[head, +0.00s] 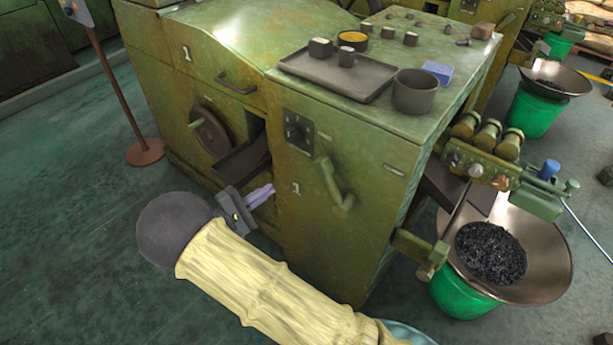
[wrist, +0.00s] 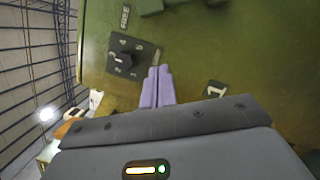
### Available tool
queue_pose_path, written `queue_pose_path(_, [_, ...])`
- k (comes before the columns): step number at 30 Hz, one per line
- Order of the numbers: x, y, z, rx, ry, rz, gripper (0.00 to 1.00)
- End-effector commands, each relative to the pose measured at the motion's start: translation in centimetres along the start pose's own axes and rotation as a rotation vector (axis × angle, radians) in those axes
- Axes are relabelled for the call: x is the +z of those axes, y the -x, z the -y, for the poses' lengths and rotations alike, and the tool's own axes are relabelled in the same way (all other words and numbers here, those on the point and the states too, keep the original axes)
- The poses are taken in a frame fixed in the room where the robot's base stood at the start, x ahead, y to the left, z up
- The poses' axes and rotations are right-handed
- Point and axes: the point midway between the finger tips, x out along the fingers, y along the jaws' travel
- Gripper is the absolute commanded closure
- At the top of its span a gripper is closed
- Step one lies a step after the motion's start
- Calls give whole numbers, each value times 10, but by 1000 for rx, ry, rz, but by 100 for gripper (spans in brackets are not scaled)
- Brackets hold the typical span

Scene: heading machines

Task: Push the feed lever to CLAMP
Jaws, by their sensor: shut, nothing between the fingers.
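The feed lever (head: 333,185) is a green handle on the front panel of the green machine marked 1. It slants down to the right from its upper pivot. Part of what looks like the same lever shows at the top edge of the wrist view (wrist: 150,5). A small plate (wrist: 125,17) beside it seems to read FREE. I cannot read a CLAMP label. My gripper (head: 268,192) has its lilac fingers shut and empty, left of the lever and apart from it. The fingers also show in the wrist view (wrist: 157,72), pointing towards the panel.
A dark dial (head: 297,131) sits on the panel, up and left of the lever. A chute (head: 243,162) and a handwheel (head: 208,132) are to the left. A tray (head: 335,78) and a grey pot (head: 414,92) stand on top.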

Motion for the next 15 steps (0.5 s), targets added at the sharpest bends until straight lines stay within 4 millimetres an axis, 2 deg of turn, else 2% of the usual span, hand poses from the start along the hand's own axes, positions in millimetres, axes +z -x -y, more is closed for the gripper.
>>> queue_pose_path(2, [-4, 4, 0, 30, -8, -1, 100])
queue_pose_path(15, [-2, -12, 0, 21, -5, 12, 100])
